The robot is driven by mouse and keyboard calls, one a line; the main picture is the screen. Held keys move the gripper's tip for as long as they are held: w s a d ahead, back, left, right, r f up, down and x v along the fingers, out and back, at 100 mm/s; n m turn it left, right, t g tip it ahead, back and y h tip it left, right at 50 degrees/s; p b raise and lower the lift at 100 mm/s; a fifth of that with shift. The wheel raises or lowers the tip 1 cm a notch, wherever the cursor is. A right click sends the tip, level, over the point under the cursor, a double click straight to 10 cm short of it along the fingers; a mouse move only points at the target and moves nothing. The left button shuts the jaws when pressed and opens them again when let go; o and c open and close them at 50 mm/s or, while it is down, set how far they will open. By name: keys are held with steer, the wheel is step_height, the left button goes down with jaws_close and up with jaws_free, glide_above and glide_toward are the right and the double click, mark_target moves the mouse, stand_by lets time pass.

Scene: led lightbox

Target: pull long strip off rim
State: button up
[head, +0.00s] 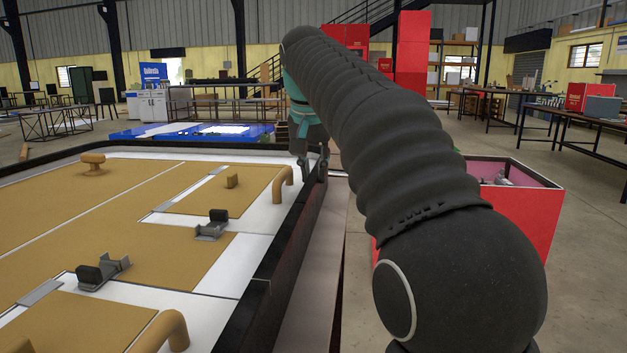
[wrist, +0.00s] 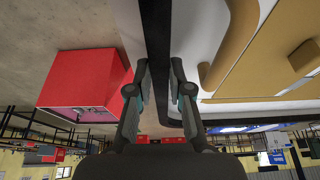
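The lightbox (head: 255,217) lies at the left of the head view, with a long black strip (head: 262,285) along its right rim. The strip also shows in the wrist view (wrist: 157,30), running between my fingers. My gripper (head: 313,170) points down at the far part of this rim. In the wrist view my gripper (wrist: 159,75) has its two fingers apart, one on each side of the strip. I cannot tell whether either finger touches it. My arm hides part of the area right of the rim.
A red bin (head: 530,212) with a pink inside and some grey items stands right of the lightbox. Open floor lies at the right.

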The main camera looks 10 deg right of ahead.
mark_target(314, 175)
steer(key=shift+r+p, duration=1.15)
steer(key=shift+p, duration=0.2)
jaws_close()
steer(key=shift+r+p, duration=2.6)
steer(key=shift+r, duration=0.15)
